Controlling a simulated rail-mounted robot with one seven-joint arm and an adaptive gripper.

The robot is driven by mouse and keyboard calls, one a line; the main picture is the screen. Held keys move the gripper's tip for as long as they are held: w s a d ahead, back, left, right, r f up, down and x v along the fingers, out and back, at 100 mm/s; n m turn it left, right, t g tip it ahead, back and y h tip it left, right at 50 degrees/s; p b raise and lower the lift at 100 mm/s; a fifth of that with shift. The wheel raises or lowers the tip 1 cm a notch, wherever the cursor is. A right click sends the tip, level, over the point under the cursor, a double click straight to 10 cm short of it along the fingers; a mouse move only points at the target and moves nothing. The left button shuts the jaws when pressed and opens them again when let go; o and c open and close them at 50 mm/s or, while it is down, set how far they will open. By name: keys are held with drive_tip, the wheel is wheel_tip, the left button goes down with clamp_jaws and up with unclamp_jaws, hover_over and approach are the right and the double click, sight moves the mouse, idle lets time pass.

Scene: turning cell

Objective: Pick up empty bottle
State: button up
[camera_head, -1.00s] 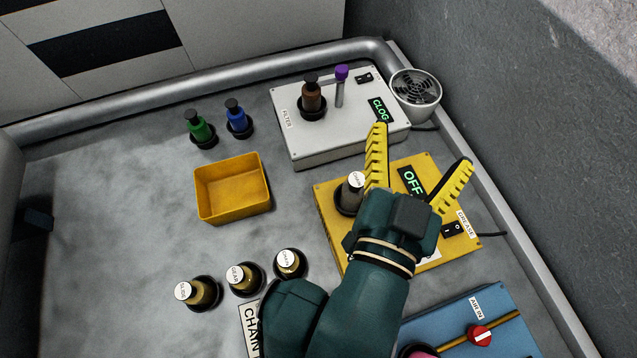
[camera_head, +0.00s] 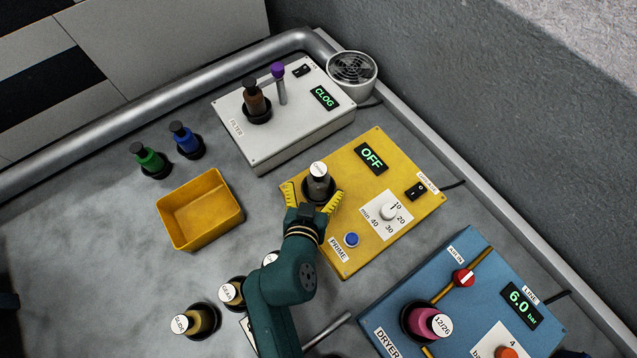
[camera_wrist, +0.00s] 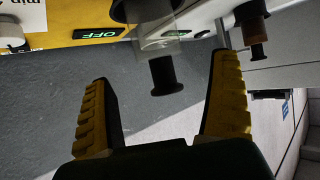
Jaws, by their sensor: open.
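A clear, empty-looking bottle (camera_head: 319,188) with a round white label on top stands upright in a black holder on the yellow grease unit (camera_head: 362,225). In the wrist view, inverted, the bottle (camera_wrist: 160,47) shows its see-through body and a black cap. My gripper (camera_head: 310,198) is open at the near side of this bottle, with one yellow finger on each side. In the wrist view the gripper (camera_wrist: 163,78) holds nothing, and the bottle's cap lies in the gap between the fingers. I cannot tell whether a finger touches it.
A white filter unit (camera_head: 290,128) with a brown bottle stands behind. A yellow bin (camera_head: 200,210) and green (camera_head: 148,158) and blue (camera_head: 186,138) bottles are left. Several amber bottles (camera_head: 200,318) stand at front left. A blue dryer unit (camera_head: 455,290) is front right.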

sight(317, 180)
drive_tip(key=x, duration=0.2)
drive_tip(key=b+x, duration=0.1)
drive_tip(key=x, duration=0.2)
drive_tip(key=shift+w+d+r, duration=0.15)
drive_tip(key=shift+w+r, duration=0.1)
drive_tip(key=shift+w, duration=0.25)
drive_tip(key=c, duration=1.3)
